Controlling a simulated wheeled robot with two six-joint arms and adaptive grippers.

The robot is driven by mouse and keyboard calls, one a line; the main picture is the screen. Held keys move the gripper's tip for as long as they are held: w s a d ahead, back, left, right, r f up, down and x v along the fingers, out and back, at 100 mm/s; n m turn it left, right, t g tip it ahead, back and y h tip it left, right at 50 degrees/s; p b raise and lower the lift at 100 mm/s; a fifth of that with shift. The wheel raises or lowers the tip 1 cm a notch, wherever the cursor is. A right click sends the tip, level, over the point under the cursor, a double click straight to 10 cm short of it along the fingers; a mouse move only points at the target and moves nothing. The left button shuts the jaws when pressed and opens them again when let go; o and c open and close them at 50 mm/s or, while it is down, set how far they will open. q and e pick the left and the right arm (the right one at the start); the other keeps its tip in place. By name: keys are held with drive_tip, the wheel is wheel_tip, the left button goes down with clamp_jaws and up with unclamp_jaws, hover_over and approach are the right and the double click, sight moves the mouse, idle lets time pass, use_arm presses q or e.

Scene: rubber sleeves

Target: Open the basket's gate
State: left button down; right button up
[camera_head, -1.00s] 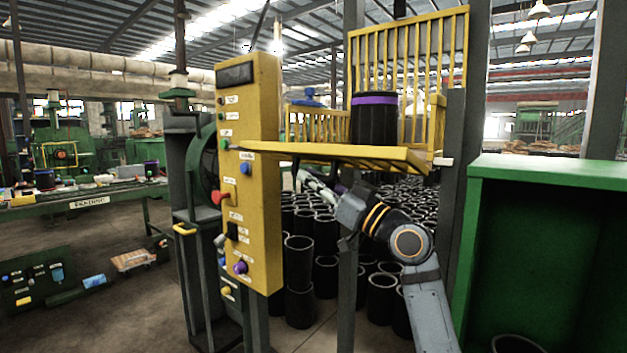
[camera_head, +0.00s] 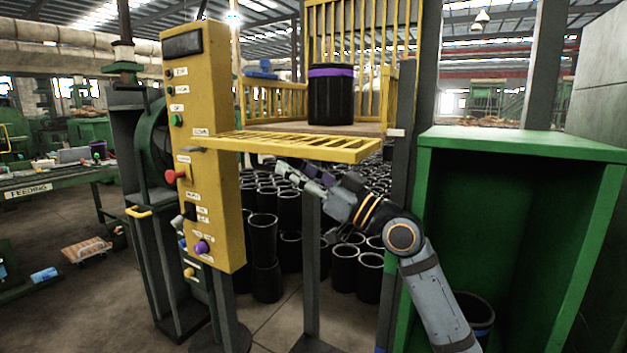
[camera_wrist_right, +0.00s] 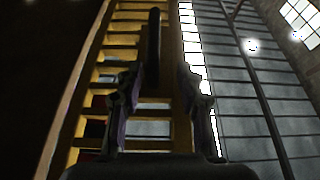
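The yellow slatted basket (camera_head: 275,98) stands on a grey frame with its tall back grille raised. Its gate (camera_head: 300,147), a yellow slatted panel, lies folded out nearly flat at the front, below the basket floor. A black sleeve (camera_head: 331,95) with a purple band stands upright on the floor behind it. My right gripper (camera_head: 292,174) is under the gate, close to it; contact cannot be told. In the right wrist view its fingers (camera_wrist_right: 160,110) are apart, with yellow slats (camera_wrist_right: 85,95) beyond and left. A dark rod (camera_wrist_right: 153,45) shows between them, its distance unclear. My left gripper is out of view.
A yellow control panel (camera_head: 207,150) with buttons stands left of the gate. A green open-front cabinet (camera_head: 520,143) is at right, near my right arm. Several black sleeves (camera_head: 263,240) stand on the floor behind the frame. A feeding bench (camera_head: 50,185) is far left.

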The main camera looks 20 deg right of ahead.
drive_tip(key=shift+v, duration=2.5)
